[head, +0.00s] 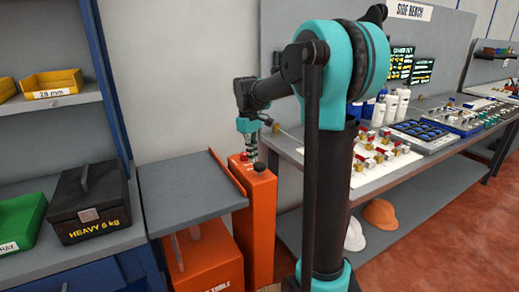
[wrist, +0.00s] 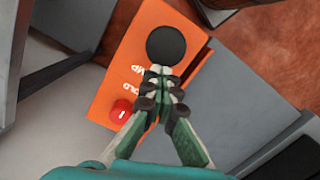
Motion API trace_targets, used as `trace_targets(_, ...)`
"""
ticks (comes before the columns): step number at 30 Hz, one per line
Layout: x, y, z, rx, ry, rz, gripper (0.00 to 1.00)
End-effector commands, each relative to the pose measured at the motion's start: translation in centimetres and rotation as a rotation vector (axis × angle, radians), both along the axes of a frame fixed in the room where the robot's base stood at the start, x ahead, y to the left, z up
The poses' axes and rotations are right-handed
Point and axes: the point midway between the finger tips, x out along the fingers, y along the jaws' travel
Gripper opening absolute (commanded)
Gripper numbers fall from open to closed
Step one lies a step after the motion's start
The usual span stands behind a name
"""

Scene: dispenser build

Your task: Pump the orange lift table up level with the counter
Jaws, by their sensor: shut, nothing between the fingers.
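The orange lift table has a flat grey top (head: 190,190) and an orange body (head: 208,262) below it. An orange pump post (head: 261,220) stands at its right side.
The counter (head: 110,246) lies left of the table, with a black box marked HEAVY 6 kg (head: 92,205) and a green bin (head: 20,222). Their surfaces look close in height; exact level is unclear. A side bench (head: 360,185) full of small items stands right.

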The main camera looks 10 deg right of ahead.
Motion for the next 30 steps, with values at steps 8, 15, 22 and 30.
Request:
trace_targets(8,0.4,0.3,0.1,0.001,-0.001,0.001,0.0)
trace_targets(15,0.5,0.4,1.7,0.001,-0.001,0.001,0.0)
trace_targets(22,0.8,0.7,6.2,0.001,-0.001,0.001,0.0)
trace_targets(30,1.3,1.0,10.7,0.001,-0.001,0.001,0.0)
